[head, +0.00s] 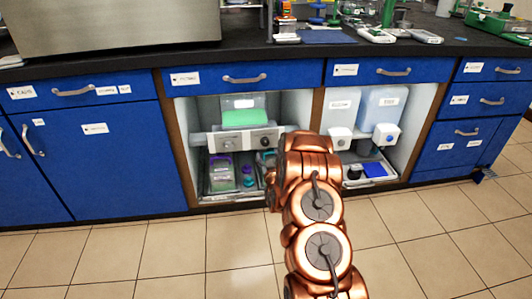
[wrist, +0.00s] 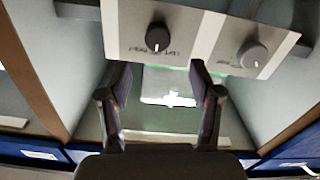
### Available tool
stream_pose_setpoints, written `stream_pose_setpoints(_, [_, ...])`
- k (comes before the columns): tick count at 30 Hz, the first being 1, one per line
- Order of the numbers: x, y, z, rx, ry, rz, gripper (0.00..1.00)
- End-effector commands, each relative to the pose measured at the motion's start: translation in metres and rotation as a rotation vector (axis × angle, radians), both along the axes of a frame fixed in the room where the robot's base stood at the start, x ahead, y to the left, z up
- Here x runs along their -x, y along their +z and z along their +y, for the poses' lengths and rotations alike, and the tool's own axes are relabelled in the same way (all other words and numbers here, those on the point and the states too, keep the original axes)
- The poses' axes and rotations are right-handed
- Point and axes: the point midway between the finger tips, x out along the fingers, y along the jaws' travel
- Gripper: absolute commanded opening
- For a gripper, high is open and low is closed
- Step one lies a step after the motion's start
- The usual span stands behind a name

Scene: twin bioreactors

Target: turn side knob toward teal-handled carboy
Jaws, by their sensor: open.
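A pale control panel (head: 237,140) runs across the left open cabinet bay, with knobs on its face. The wrist view shows the panel (wrist: 190,22) close up with two round knobs, a dark one (wrist: 157,37) and a grey one (wrist: 252,54). My gripper (wrist: 161,72) is open and empty, its fingers apart just below the panel's edge in that view, the dark knob above the gap. In the head view my arm hides the gripper. Below the panel are containers with purple (head: 221,172) and teal (head: 248,170) parts; which is a teal-handled carboy, I cannot tell.
A tank with green contents (head: 245,117) stands above the panel. The right bay holds two pale jugs with a white tap (head: 340,137) and a blue tap (head: 386,136). Wooden posts (head: 313,110) and cabinet walls flank the bays. The tiled floor (head: 150,255) in front is clear.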

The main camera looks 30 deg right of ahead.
Motion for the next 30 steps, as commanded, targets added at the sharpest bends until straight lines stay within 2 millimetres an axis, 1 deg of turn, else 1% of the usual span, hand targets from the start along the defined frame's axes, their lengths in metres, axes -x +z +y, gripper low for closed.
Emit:
stream_pose_setpoints(1, [0.001, -0.005, -0.002, 0.003, -0.003, -0.005, 0.64])
stream_pose_setpoints(5, [-0.003, -0.005, -0.004, 0.009, -0.004, -0.013, 0.64])
stream_pose_setpoints(8, [-0.01, -0.004, -0.007, 0.009, -0.005, -0.015, 0.64])
stream_pose_setpoints(18, [-0.047, -0.004, -0.023, 0.009, -0.004, -0.015, 0.64])
stream_pose_setpoints(21, [-0.055, -0.004, -0.026, 0.009, -0.004, -0.015, 0.64])
stream_pose_setpoints(25, [-0.064, -0.004, -0.03, 0.008, -0.004, -0.012, 0.64])
stream_pose_setpoints(30, [-0.07, -0.003, -0.033, 0.008, -0.004, -0.012, 0.64])
